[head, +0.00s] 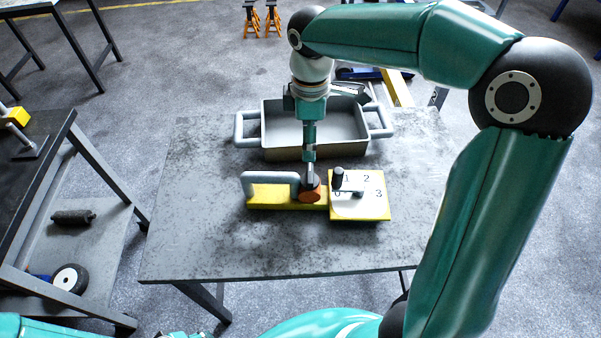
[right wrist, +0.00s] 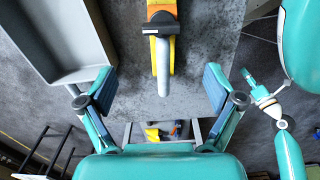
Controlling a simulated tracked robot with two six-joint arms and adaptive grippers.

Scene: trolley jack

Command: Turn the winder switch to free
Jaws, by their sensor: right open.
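A yellow unit (head: 285,203) lies on the table, with a grey bar handle (head: 270,178) at its left and an orange part (head: 311,195) in its middle. Its right end carries a pale panel (head: 365,205) marked 0, 1, 2 and 3, with a black knob (head: 338,178) on a lever. I cannot read any "free" mark. My right gripper (head: 311,160) points down over the middle of the unit. In the right wrist view the right gripper (right wrist: 160,80) is open, its fingers either side of the grey handle (right wrist: 164,75), apart from it. My left gripper is not clearly seen.
A grey tray (head: 275,153) with side handles stands behind the unit on the table (head: 210,240). The table's front and left are clear. A dark bench (head: 35,150) stands at the left. Orange stands (head: 272,20) are on the floor behind.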

